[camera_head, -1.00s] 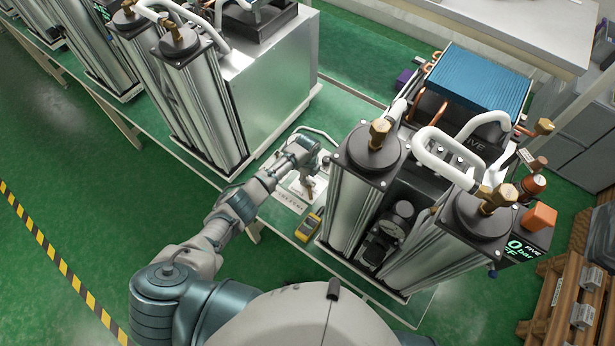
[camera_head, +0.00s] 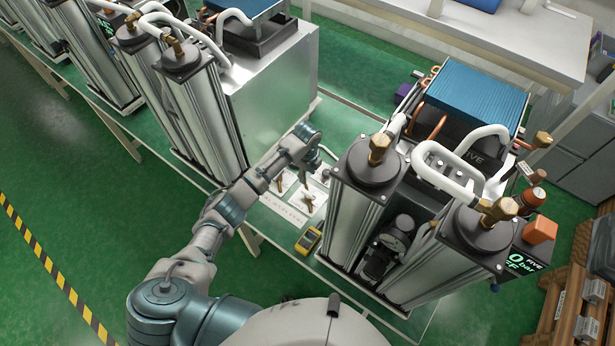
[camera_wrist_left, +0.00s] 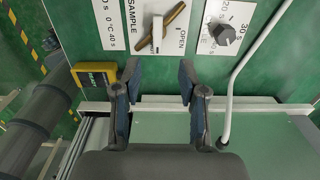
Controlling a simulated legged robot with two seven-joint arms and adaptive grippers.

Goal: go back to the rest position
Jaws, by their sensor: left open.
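My left gripper shows in the wrist view (camera_wrist_left: 159,72), its two dark fingers spread apart with nothing between them. In the head view my left arm reaches from the lower left to the sample panel (camera_head: 272,207) between the two column units; the fingers are hard to make out there. Beyond the fingertips in the wrist view lie a brass lever (camera_wrist_left: 174,22) on a white SAMPLE/OPEN plate and a black knob (camera_wrist_left: 222,33) on a timer plate. The gripper appears apart from both. My right gripper is out of view.
A yellow meter (camera_head: 308,240) lies close by the panel. A twin-column unit (camera_head: 350,215) stands just right of the arm, another (camera_head: 205,115) to its left. A white tube (camera_wrist_left: 236,80) runs beside the right finger. Open green floor (camera_head: 90,180) lies left.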

